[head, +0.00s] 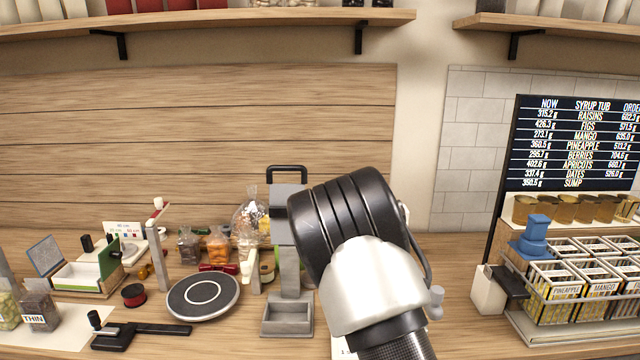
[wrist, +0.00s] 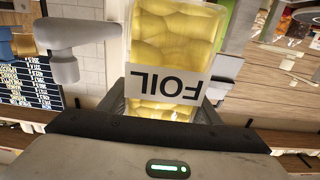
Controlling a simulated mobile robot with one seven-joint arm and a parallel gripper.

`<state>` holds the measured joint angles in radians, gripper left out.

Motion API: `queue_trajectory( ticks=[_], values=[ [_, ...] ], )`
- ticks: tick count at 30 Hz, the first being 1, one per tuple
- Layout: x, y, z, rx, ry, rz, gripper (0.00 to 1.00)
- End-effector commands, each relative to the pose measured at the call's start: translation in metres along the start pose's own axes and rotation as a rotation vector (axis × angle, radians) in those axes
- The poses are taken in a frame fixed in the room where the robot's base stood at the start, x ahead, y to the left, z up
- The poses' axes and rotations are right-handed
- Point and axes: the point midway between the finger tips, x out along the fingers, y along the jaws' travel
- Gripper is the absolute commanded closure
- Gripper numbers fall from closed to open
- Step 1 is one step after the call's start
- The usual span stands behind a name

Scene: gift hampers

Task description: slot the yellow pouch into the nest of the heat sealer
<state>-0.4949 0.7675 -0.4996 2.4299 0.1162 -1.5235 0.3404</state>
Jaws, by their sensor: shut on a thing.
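A yellow pouch (wrist: 175,35) with a white label reading FOIL, upside down in the wrist view, stands between the fingers of my gripper (wrist: 163,103). My gripper is shut on it. In the head view my own arm hides the gripper and the pouch. What looks like the heat sealer (head: 288,262) is a grey column with a black handle on top. A shallow grey open tray, seemingly its nest (head: 287,331), sits at its foot and looks empty. My arm is just right of the column and covers part of it.
A round grey turntable (head: 203,296) stands left of the sealer. Filled bags (head: 218,246) stand behind it. A black tool (head: 140,335) lies at the front left. A rack of labelled cartons (head: 570,290) stands at right, below a black board (head: 570,145).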

Motion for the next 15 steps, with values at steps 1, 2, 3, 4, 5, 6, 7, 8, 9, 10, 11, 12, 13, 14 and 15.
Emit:
queue_trajectory(
  ticks=[1, 2, 3, 4, 5, 6, 7, 8, 9, 10, 11, 12, 13, 14, 15],
  values=[
    [-0.008, 0.001, 0.017, -0.003, -0.009, 0.001, 0.70],
    [-0.012, 0.002, 0.024, -0.004, -0.008, 0.001, 0.70],
    [-0.018, 0.002, 0.033, -0.005, -0.008, 0.000, 0.70],
    [-0.022, 0.002, 0.038, -0.005, -0.007, 0.000, 0.70],
    [-0.026, 0.003, 0.044, -0.005, -0.007, 0.001, 0.70],
    [-0.030, 0.003, 0.050, -0.005, -0.006, 0.000, 0.70],
    [-0.033, 0.003, 0.053, -0.005, -0.005, -0.001, 0.70],
    [-0.036, 0.003, 0.056, -0.006, -0.005, 0.000, 0.70],
    [-0.038, 0.004, 0.059, -0.007, -0.003, 0.000, 0.70],
    [-0.040, 0.003, 0.061, -0.007, -0.004, -0.002, 0.70],
    [-0.041, 0.003, 0.063, -0.007, -0.005, -0.004, 0.70],
    [-0.042, 0.003, 0.065, -0.010, -0.005, -0.004, 0.70],
    [-0.043, 0.002, 0.065, -0.009, -0.005, -0.006, 0.70],
    [-0.043, 0.002, 0.065, -0.010, -0.004, -0.006, 0.70],
    [-0.043, 0.002, 0.065, -0.010, -0.003, -0.006, 0.70]
  ],
)
